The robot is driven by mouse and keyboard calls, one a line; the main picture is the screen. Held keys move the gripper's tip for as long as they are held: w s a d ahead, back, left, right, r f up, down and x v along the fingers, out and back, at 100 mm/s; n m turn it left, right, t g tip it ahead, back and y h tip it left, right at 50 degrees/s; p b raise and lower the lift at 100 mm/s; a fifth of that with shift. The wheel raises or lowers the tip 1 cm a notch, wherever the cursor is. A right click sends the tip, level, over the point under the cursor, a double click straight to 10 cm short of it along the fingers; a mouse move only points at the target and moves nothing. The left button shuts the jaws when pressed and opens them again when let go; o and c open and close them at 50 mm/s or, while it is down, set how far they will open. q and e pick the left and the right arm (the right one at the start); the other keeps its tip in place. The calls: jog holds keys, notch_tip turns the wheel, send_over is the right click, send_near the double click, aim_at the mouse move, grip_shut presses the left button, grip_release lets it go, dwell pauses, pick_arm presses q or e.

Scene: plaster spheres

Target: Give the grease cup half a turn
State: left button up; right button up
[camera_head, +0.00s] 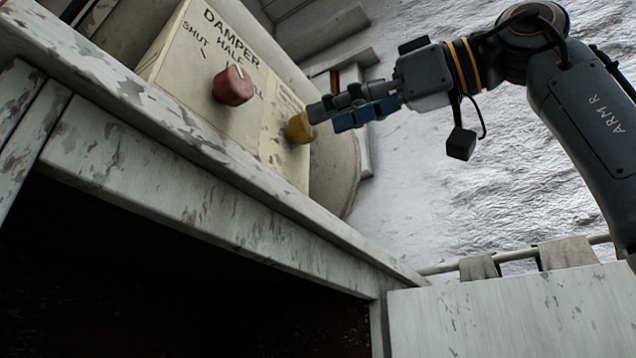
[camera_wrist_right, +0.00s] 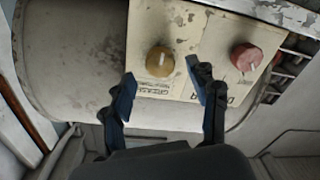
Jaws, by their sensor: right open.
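The grease cup is a yellow-brown round knob (camera_head: 299,128) on a cream panel (camera_head: 285,161), with the word GREASE lettered near it in the right wrist view. In that view the grease cup (camera_wrist_right: 160,62) shows a pale mark on its face and lies between and just beyond my fingertips. My right gripper (camera_head: 331,115) is open, its blue-padded fingers pointing at the knob from the right. In the head view one fingertip overlaps the knob's edge; I cannot tell whether it touches. The right gripper (camera_wrist_right: 160,72) holds nothing. My left gripper is out of view.
A red knob (camera_head: 233,86) on the adjoining DAMPER plate (camera_head: 199,60) sits close to the left of the grease cup; it also shows at right in the wrist view (camera_wrist_right: 246,57). A worn white ledge (camera_head: 200,152) runs below the panel. Open space lies right of the panel.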

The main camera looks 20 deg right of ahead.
jog(key=v, duration=0.8)
jog(key=shift+s+d, duration=0.2)
jog(key=shift+d, duration=0.05)
